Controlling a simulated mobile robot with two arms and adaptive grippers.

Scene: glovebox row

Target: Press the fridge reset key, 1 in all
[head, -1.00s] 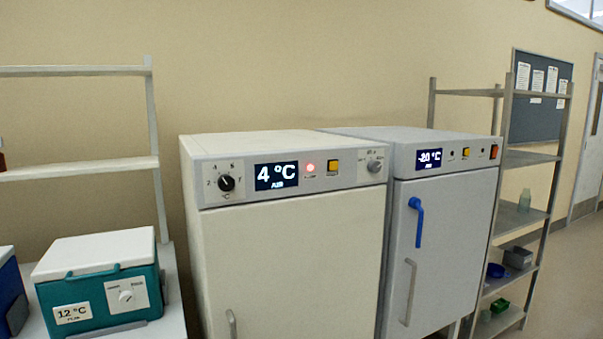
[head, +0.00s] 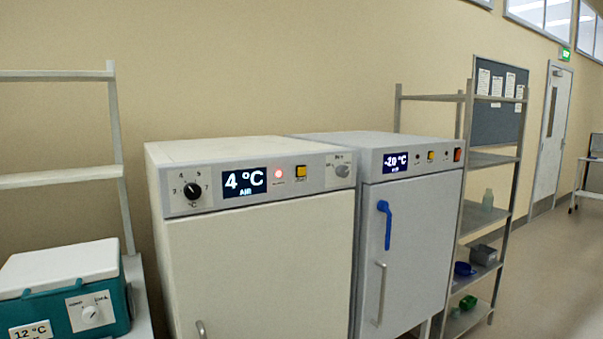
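The fridge (head: 265,260) is the white cabinet in the middle of the head view, its door shut. Its display (head: 244,182) reads 4 °C. A red lamp (head: 279,173) glows beside the display. A yellow square key (head: 300,172) sits to the right of the lamp on the same panel. A black dial (head: 192,190) is at the panel's left and a grey knob (head: 342,170) at its right. Neither of my grippers is in view.
A freezer (head: 410,240) reading -20 °C, with a blue lever and its own yellow key (head: 431,155), stands right of the fridge. A teal cool box (head: 65,290) is at lower left. A metal shelf rack (head: 483,160) stands right, with open floor beyond.

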